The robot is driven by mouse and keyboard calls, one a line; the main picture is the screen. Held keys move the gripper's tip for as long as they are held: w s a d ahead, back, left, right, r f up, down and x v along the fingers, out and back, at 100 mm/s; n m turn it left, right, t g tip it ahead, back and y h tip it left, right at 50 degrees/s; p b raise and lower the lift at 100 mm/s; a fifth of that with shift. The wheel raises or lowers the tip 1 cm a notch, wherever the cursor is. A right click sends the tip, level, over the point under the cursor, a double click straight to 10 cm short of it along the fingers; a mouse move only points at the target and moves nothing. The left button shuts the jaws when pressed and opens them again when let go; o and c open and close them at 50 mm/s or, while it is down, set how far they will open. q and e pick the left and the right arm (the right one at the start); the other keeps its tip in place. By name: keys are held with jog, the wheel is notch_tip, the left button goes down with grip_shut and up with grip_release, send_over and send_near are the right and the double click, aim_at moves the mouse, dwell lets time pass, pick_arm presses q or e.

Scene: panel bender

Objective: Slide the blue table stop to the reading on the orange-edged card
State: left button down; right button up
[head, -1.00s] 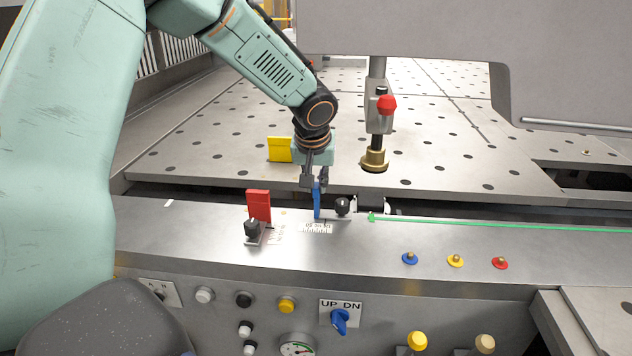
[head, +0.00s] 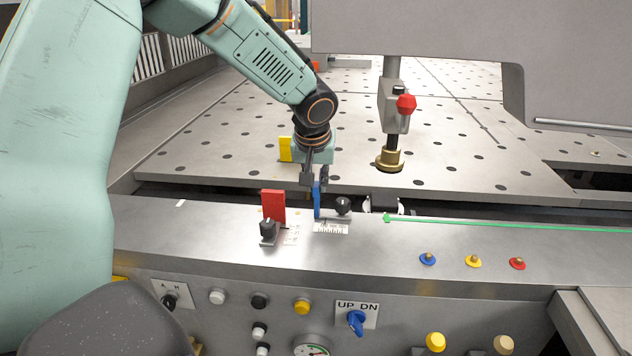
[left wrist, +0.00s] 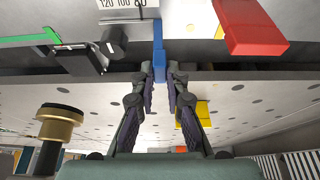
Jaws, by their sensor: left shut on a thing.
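The blue table stop (head: 317,198) stands upright at the back edge of the front ledge, with a black knob (head: 343,205) at its right. My left gripper (head: 316,182) is shut on the stop's upper part. In the left wrist view the stop (left wrist: 158,38) runs between the fingertips (left wrist: 160,72). A white scale (head: 331,228) lies on the ledge just in front of the stop; the left wrist view shows 120, 100 and part of another number on it. I cannot make out the orange-edged card. My right gripper is not in view.
A red stop (head: 273,206) with its own black knob stands close to the left. A yellow block (head: 285,150) is behind the gripper. A column with a red knob (head: 406,104) and brass foot (head: 389,160) stands right. A green strip (head: 500,224) runs along the ledge.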

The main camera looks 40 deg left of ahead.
pick_arm(q)
jog(key=shift+w+d, duration=0.1)
jog(key=shift+d, duration=0.05)
jog(key=c, duration=1.4)
grip_release()
jog(key=shift+d, duration=0.1)
jog(key=shift+o, duration=0.2)
jog(key=v, duration=1.2)
jog(key=shift+d, duration=0.1)
